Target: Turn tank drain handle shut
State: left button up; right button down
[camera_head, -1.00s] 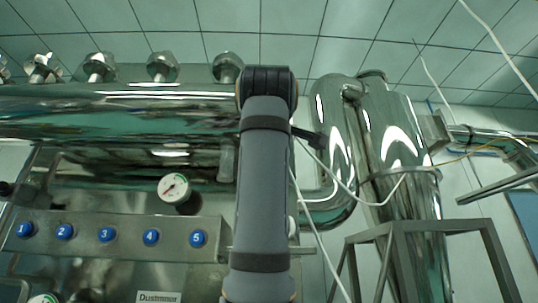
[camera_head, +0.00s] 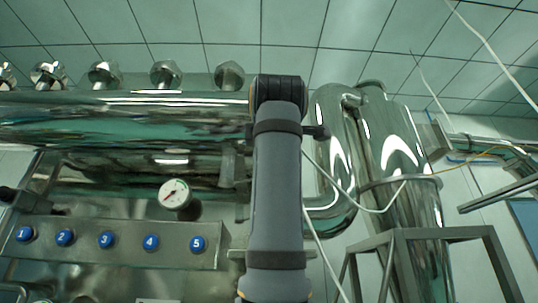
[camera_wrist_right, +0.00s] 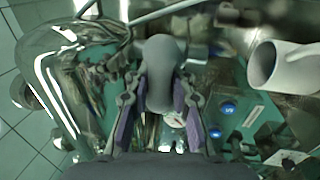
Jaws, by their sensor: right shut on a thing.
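In the right wrist view, my right gripper (camera_wrist_right: 162,92) has its two purple-padded fingers on either side of a rounded grey handle (camera_wrist_right: 161,60), and is shut on it. The grey handle extends past the fingertips, away from the wrist. In the head view my right arm rises upright in the middle, and its gripper is hidden. I cannot make out the handle's turn angle. My left gripper is not in view.
A shiny horizontal tank (camera_head: 120,122) with several knobs on top stands behind my arm. A round gauge (camera_head: 174,194) and a panel with blue numbered buttons (camera_head: 150,243) are at left. A steel pipe (camera_head: 392,140) and grey frame (camera_head: 425,237) stand at right.

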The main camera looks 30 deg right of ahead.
jog(key=shift+s+r, duration=0.1)
jog(key=c, duration=1.2)
grip_release()
jog(key=shift+d, duration=0.15)
jog(key=shift+s+a, duration=0.15)
jog(key=shift+a, duration=0.1)
jog(key=v, duration=1.1)
jog(key=shift+s+a, duration=0.1)
jog(key=shift+s, duration=0.15)
jog(key=shift+w+f, duration=0.1)
jog(key=shift+f, duration=0.1)
